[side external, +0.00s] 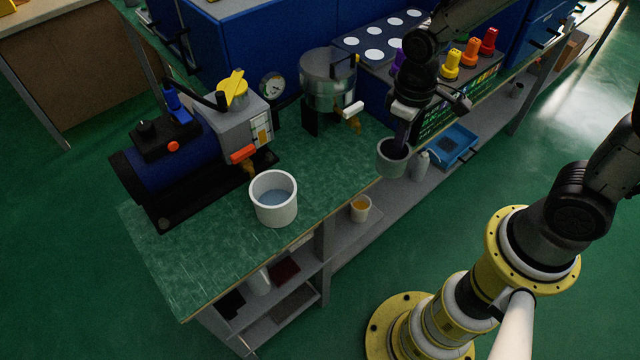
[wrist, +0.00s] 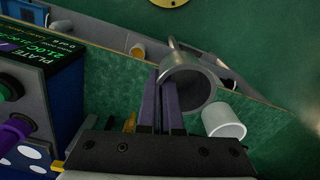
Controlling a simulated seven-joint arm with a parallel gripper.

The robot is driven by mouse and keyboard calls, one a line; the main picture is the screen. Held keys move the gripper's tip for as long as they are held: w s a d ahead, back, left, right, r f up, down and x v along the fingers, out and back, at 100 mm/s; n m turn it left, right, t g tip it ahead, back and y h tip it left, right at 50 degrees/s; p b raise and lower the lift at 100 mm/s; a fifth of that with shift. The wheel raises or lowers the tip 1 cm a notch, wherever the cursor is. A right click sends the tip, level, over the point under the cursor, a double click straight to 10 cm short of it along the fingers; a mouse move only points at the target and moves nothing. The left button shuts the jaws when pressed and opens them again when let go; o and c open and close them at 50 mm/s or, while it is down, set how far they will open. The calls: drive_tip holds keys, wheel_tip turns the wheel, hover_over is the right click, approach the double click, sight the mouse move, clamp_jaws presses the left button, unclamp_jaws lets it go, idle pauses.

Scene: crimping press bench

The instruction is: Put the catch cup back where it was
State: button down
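A grey cup (side external: 391,160), which I take for the catch cup, is upright at the front edge of the green bench, below the row of coloured knobs. My gripper (side external: 401,138) points down at it, its fingers reaching to the rim. In the wrist view the cup (wrist: 190,88) shows its dark inside and a handle-like loop, and the gripper (wrist: 163,88) has its two fingers close together at the cup's wall. The gripper looks shut on the wall. I cannot tell whether the cup's base touches the bench.
A white pot (side external: 274,208) with liquid stands on the bench (side external: 210,250), left of the cup. A blue machine (side external: 165,165) and a metal tank (side external: 328,80) with a spigot stand behind. The lower shelf holds a small cup (side external: 361,209), a grey bottle (side external: 419,165) and a blue tray (side external: 452,148).

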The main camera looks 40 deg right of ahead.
sight(390, 152)
drive_tip(key=a, duration=0.1)
drive_tip(key=s+a+r, duration=0.1)
drive_tip(key=a+n, duration=0.1)
drive_tip(key=shift+s+r, duration=0.25)
drive_tip(key=shift+r, duration=0.15)
drive_tip(key=shift+a+r, duration=0.1)
drive_tip(key=shift+a, duration=0.3)
drive_tip(key=shift+w+a+n, duration=0.2)
drive_tip(key=shift+w+n, duration=0.1)
drive_tip(key=w+a+f, duration=0.1)
drive_tip(key=w+f, duration=0.2)
drive_tip(key=w, duration=0.1)
drive_tip(key=w+a+f, duration=0.1)
drive_tip(key=w+f, duration=0.2)
drive_tip(key=w, duration=0.1)
drive_tip(key=w+a+f, duration=0.1)
drive_tip(key=w+f, duration=0.2)
drive_tip(key=w, duration=0.1)
drive_tip(key=shift+a, duration=0.25)
drive_tip(key=shift+w+a+f, duration=0.1)
drive_tip(key=shift+w+f, duration=0.3)
drive_tip(key=shift+f, duration=1.55)
drive_tip(key=shift+f, duration=0.15)
